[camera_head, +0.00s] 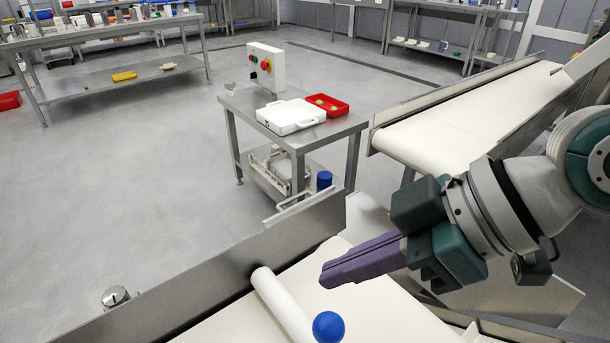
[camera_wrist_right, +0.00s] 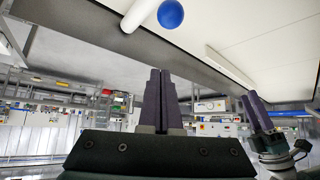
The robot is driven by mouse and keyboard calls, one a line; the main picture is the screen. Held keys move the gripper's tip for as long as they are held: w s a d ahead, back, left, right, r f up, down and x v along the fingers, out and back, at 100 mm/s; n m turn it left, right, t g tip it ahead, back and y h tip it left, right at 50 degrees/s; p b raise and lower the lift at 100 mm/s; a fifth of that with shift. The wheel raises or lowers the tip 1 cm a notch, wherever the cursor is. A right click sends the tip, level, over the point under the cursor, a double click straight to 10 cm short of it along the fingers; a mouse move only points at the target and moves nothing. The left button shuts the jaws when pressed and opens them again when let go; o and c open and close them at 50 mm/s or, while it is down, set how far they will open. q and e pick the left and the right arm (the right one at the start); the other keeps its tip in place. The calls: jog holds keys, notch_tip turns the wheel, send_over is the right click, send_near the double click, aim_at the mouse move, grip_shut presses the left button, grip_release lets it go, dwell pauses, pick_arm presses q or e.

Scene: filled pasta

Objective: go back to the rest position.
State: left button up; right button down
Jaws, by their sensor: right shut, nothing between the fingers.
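My right gripper (camera_head: 328,274) is shut and empty, its purple fingers pressed together above the pale work surface (camera_head: 385,312). In the right wrist view it also shows (camera_wrist_right: 160,73), with the fingers side by side. My left gripper (camera_wrist_right: 256,100) shows small at the right of the right wrist view; whether it is open or shut is unclear. It is not in the head view.
A metal side wall (camera_head: 220,262) edges the pale surface. Beyond it stands a steel table (camera_head: 240,110) with a white lidded case (camera_head: 290,116), a red tray (camera_head: 335,106) and a button box (camera_head: 268,67). A conveyor (camera_head: 470,115) runs at the right. The grey floor is open at left.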

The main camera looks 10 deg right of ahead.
jog(key=s+a+r+m+p, duration=0.2)
jog(key=s+a+r+p, duration=0.3)
jog(key=s+r+p, duration=0.3)
jog(key=s+d+r+m+h+p, duration=0.4)
jog(key=d+m+p, duration=0.1)
jog(key=d, duration=0.3)
jog(key=s+d+r+m+h+p, duration=0.4)
jog(key=d+r+p, duration=0.1)
jog(key=d, duration=0.3)
notch_tip(320, 180, up, 36)
jog(key=p, duration=3.7)
jog(key=shift+w+a+r, duration=0.2)
jog(key=shift+a, duration=0.1)
